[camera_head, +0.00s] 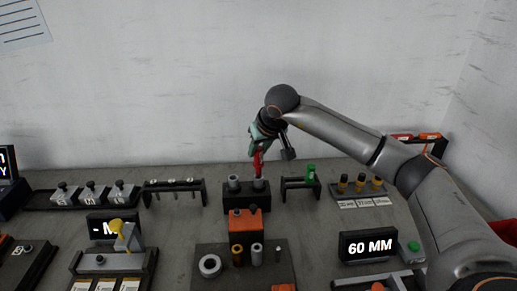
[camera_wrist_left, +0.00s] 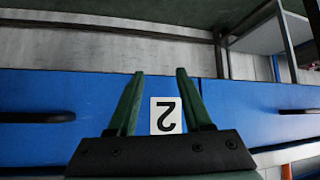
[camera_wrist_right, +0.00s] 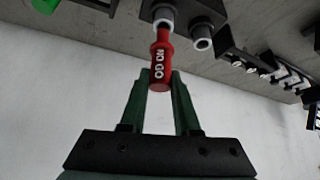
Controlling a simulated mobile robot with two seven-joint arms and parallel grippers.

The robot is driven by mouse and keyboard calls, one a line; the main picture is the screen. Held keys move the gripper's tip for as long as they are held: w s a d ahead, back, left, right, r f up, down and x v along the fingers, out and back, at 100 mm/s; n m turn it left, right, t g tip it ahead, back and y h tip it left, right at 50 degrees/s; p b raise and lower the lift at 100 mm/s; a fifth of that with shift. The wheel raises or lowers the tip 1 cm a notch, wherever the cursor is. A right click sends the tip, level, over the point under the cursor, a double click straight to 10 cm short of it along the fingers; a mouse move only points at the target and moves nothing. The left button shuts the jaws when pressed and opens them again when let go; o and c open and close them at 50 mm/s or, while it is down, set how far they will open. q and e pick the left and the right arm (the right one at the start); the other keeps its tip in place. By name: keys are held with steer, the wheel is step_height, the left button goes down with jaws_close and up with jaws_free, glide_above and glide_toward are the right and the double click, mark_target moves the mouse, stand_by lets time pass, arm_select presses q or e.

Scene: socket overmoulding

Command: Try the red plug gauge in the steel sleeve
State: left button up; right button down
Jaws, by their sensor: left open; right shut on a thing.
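My right gripper (camera_head: 258,150) is shut on the red plug gauge (camera_head: 257,164). In the right wrist view the gauge (camera_wrist_right: 161,62) reads "NO GO" and sits between the green fingertips (camera_wrist_right: 160,82). Its narrow end points at a steel sleeve (camera_wrist_right: 163,14), the right one (camera_head: 260,184) of two in a black block (camera_head: 246,200) in the head view. The end overlaps the sleeve's mouth; I cannot tell whether it is inside. The other sleeve (camera_head: 234,182) stands to the left. My left gripper (camera_wrist_left: 157,75) is open and empty, outside the head view.
A green gauge (camera_head: 311,174) stands in a black rack to the right. An orange block (camera_head: 245,222) is in front of the sleeves. A "60 MM" display (camera_head: 368,246) stands at front right. The left wrist view shows blue drawer fronts (camera_wrist_left: 255,118) and a "2" label (camera_wrist_left: 166,115).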

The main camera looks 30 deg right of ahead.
arm_select(q)
steer(key=shift+f, duration=0.2)
stand_by(0.7)
steer(key=shift+r, duration=0.15)
stand_by(0.6)
steer(key=shift+r, duration=0.3)
steer(key=shift+r+p, duration=0.3)
steer(key=shift+p, duration=0.25)
stand_by(3.2)
steer(key=shift+r+p, duration=0.3)
steer(key=shift+r, duration=0.05)
steer(key=shift+r+p, duration=0.3)
stand_by(1.7)
